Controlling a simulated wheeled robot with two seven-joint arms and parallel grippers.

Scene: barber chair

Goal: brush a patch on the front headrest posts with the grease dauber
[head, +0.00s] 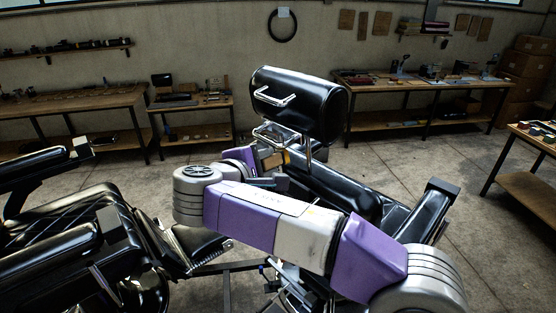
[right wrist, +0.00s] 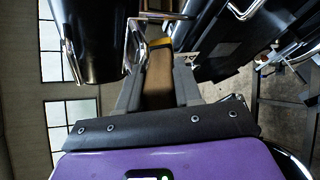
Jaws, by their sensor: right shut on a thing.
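The black cylindrical headrest (head: 300,105) stands above the chair back in the middle of the head view. Its chrome headrest posts (head: 309,153) come down from its underside; a chrome post also shows in the right wrist view (right wrist: 138,45). My right gripper (head: 272,158) is just below the headrest, by the posts. It is shut on the grease dauber (right wrist: 158,80), which has a brown body and a yellow band and points away from the wrist towards the chrome. The dauber's tip is hard to make out, so I cannot tell if it touches a post. My left gripper is not in view.
The black chair back (head: 335,188) lies behind my right arm. Another black padded chair (head: 60,220) fills the left. Workbenches (head: 420,84) line the back wall, and a table (head: 530,180) stands at the right. Floor between them is open.

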